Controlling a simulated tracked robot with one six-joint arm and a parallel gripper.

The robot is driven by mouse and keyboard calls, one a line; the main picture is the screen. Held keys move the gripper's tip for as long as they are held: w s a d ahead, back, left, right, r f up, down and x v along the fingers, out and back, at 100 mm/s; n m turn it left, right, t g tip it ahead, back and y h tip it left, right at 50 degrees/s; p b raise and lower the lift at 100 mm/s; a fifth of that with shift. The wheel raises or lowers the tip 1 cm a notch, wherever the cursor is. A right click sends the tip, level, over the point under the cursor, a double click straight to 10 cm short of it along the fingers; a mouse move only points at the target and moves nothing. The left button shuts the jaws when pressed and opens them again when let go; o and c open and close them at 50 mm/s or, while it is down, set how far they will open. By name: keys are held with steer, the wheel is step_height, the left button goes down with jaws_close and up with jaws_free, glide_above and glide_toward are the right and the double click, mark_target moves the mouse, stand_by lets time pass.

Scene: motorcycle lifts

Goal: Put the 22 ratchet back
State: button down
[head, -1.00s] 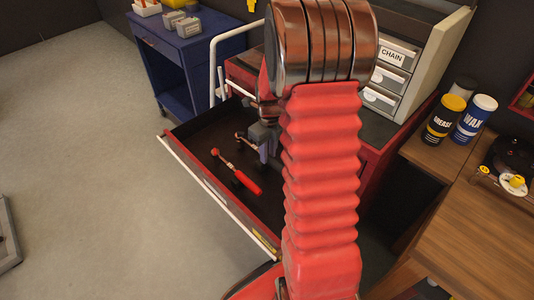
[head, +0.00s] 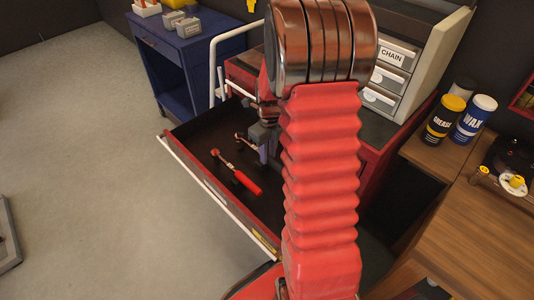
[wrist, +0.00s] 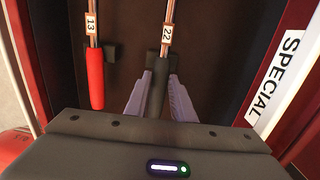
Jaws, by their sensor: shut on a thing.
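The 22 ratchet (wrist: 158,88) has a dark handle, a copper shaft and a "22" tag. In the wrist view my gripper (wrist: 159,82) is shut on its handle, with one pale finger on each side. The ratchet lies low in the open drawer, beside a dark holder block; I cannot tell if it rests in it. In the head view my gripper (head: 264,142) is partly hidden by my arm. The 13 ratchet (wrist: 95,75), with a red handle, lies to the left, and it also shows in the head view (head: 238,174).
The open drawer (head: 203,192) has a red wall and a "SPECIAL" label (wrist: 275,78). A drawer unit marked "CHAIN" (head: 393,53) stands behind. Grease (head: 444,120) and wax (head: 474,119) cans stand on a wooden bench (head: 480,228). A blue cart (head: 187,60) is at the back left.

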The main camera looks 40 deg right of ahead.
steer(key=shift+f, duration=0.3)
steer(key=c, duration=1.4)
jaws_free()
steer(key=shift+c, duration=0.2)
step_height(320, 180, up, 14)
steer(key=shift+s+f, duration=0.15)
steer(key=shift+s, duration=0.05)
